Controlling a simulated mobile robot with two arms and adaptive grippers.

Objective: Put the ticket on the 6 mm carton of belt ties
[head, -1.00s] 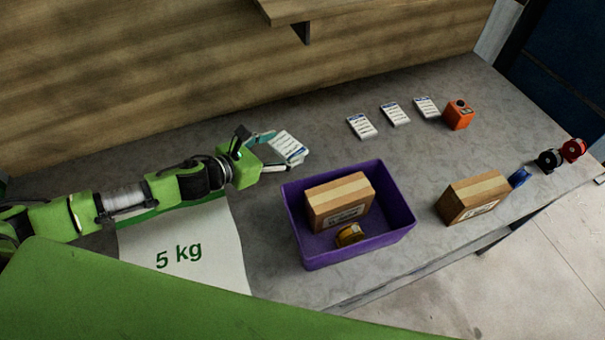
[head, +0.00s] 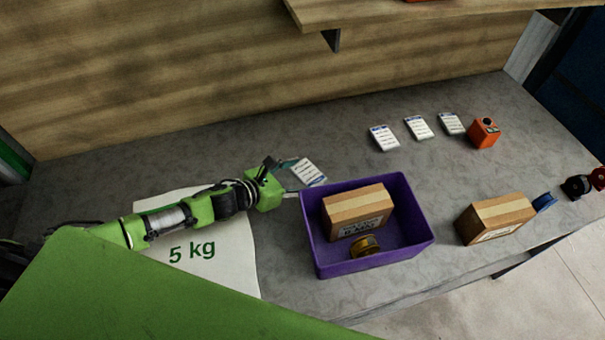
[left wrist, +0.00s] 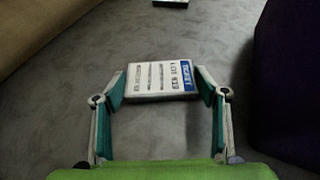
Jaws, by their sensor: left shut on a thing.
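My left gripper (head: 297,176) is shut on a white ticket (head: 309,172) with a blue band and dark print lines. In the left wrist view the ticket (left wrist: 160,77) sits between both fingertips. It is just behind the far left corner of the purple crate (head: 317,236). One brown carton (head: 358,208) stands in the crate with a printed label on its front. Another brown carton (head: 496,217) stands on the table at the right, also labelled. The print is too small to tell which is 6 mm. My right gripper is not in view.
A yellow-brown tape roll (head: 363,246) lies in the crate. Three more tickets (head: 419,127) lie in a row at the back, beside an orange box (head: 484,132). Blue, black and red rolls are at the right. A "5 kg" sack (head: 215,272) lies under my left arm.

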